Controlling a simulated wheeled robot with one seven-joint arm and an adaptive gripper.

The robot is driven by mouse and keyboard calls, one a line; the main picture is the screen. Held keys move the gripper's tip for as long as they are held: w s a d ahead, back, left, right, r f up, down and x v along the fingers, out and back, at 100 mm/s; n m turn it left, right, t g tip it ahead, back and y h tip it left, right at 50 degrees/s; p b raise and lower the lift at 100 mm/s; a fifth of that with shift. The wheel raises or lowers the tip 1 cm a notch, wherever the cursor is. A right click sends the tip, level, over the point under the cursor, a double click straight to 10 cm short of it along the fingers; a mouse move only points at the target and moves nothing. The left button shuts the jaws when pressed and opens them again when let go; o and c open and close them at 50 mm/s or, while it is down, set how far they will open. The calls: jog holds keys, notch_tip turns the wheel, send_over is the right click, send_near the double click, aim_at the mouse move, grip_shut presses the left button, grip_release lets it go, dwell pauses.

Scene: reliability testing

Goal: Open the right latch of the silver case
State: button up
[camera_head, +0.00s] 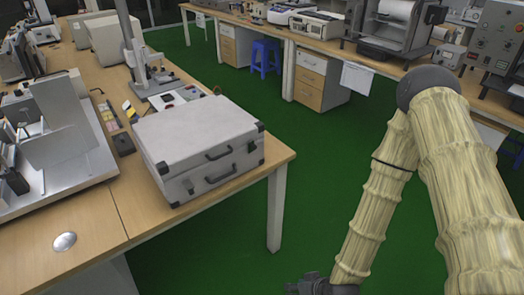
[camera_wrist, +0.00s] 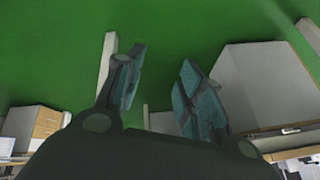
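The silver case (camera_head: 195,130) lies closed and flat on the near wooden table, close to its right corner. Its front side has dark handles and dark corner pieces. The right latch (camera_head: 251,147) is a small dark spot near the right end of that side; its exact state is too small to tell. A left latch (camera_head: 189,187) shows near the other end. My gripper (camera_head: 309,286) is low at the bottom edge of the head view, in front of and right of the case, apart from it. In the wrist view its fingers (camera_wrist: 160,88) are spread with nothing between them.
The wooden table (camera_head: 155,218) ends just right of the case, with a pale leg (camera_head: 276,205) below. A metal apparatus (camera_head: 60,130) stands left of the case, and a stand (camera_head: 135,45) behind it. Green floor (camera_head: 325,145) is open between the benches. A blue stool (camera_head: 265,55) stands farther back.

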jog(key=w+a+r+n+t+y, duration=0.1)
jog(key=w+a+r+t+y, duration=0.15)
jog(key=w+r, duration=0.45)
jog(key=w+a+r+n+t+y, duration=0.1)
jog(key=w+a+r+n+t, duration=0.15)
jog(key=w+r, duration=0.45)
jog(key=n+t+y+b, duration=0.1)
jog(key=n+t+y, duration=0.1)
jog(key=t, duration=0.3)
send_near(255, 148)
jog(key=p+x, duration=0.1)
jog(key=x, duration=0.7)
jog(key=shift+w, duration=0.2)
grip_shut()
